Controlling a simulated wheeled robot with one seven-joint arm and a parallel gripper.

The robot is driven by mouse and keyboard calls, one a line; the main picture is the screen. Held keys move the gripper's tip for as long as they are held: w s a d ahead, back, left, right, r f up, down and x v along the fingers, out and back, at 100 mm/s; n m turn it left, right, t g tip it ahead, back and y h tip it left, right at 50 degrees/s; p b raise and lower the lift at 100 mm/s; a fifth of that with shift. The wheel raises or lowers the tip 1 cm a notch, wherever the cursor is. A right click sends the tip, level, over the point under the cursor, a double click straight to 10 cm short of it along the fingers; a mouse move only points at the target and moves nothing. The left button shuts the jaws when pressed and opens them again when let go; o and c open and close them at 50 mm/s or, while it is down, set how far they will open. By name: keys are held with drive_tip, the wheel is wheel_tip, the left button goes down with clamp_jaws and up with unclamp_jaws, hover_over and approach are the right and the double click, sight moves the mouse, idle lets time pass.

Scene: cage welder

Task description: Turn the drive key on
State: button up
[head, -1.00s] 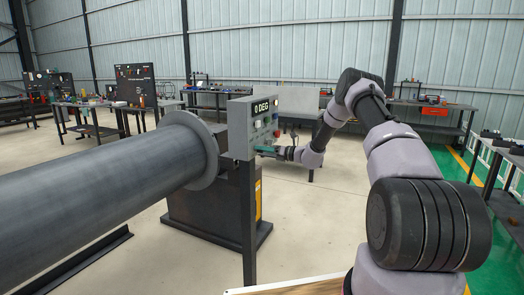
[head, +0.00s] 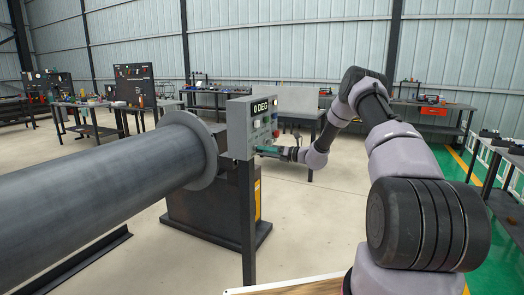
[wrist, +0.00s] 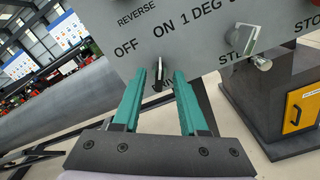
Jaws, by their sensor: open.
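The drive key (wrist: 158,74) is a small dark upright key on the grey control panel (wrist: 200,45), below and between the OFF and ON labels. The label under it is partly hidden. My gripper (wrist: 160,80) is open, with one teal finger on each side of the key. I cannot tell whether either finger touches it. In the head view the panel (head: 238,135) stands on a post with a display reading 0 DEG, and my gripper (head: 266,150) is at its lower right face. The key is too small to make out there.
A metal selector knob (wrist: 241,40) sits right of the key, and part of a red button (wrist: 314,3) shows at the panel's edge. A large grey pipe with a flange (head: 205,150) lies left of the panel.

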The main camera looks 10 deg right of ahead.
drive_tip(key=v, duration=0.9)
